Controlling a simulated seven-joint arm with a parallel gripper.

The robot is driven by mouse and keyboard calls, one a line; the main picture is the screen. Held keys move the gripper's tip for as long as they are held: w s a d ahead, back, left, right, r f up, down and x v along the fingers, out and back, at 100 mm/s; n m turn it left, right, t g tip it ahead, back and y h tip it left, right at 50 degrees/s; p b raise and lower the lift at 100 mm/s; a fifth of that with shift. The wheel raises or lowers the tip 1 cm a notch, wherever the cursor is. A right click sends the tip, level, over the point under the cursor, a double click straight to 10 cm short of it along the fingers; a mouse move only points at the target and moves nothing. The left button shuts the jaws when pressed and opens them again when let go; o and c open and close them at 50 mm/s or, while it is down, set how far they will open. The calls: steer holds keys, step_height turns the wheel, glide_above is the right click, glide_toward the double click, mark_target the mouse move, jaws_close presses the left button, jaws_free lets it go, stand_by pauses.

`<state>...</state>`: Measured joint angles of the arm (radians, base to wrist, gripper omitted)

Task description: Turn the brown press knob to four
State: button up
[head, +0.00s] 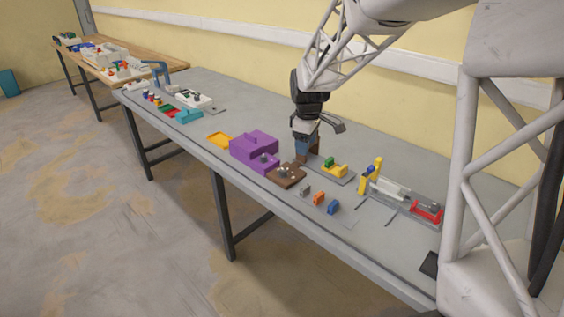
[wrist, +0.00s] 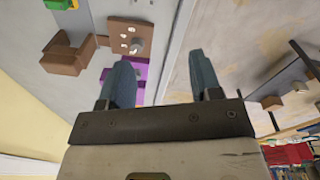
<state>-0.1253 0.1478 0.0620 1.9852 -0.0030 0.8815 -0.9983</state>
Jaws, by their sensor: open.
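The brown press shows in the head view as a low brown block (head: 288,176) with small light marks and a grey knob on top, near the middle of the table. In the wrist view its brown face (wrist: 122,30) is at the top, with the round grey knob (wrist: 136,46) at its lower edge. A brown bracket-shaped part (wrist: 68,58) stands beside it. The knob's setting is too small to read. My gripper (head: 302,153) points down behind the block. In the wrist view my gripper (wrist: 165,75) has its two blue-grey fingers apart, with nothing between them; the knob is beyond them, apart.
A purple box (head: 252,147) stands left of the brown block. A plate with yellow and green parts (head: 334,168) lies to the right. Small grey, orange and blue pieces (head: 319,199) lie in front. A red-ended fixture (head: 427,211) is farther right. The table's front edge is close.

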mark_target(283, 170)
steer(key=w+a+f+n, duration=0.1)
steer(key=w+a+f, duration=0.1)
steer(key=w+f, duration=0.2)
steer(key=w+a+f+n, duration=0.2)
steer(key=w+f, duration=0.2)
steer(key=w, duration=0.1)
steer(key=w+a+f+n, duration=0.2)
steer(key=w+f, duration=0.2)
steer(key=shift+w+a+f+g, duration=0.15)
steer(key=shift+w+f+g, duration=0.2)
steer(key=shift+w+g, duration=0.05)
steer(key=shift+f, duration=3.9)
steer(key=c, duration=0.9)
steer(key=shift+c, duration=0.2)
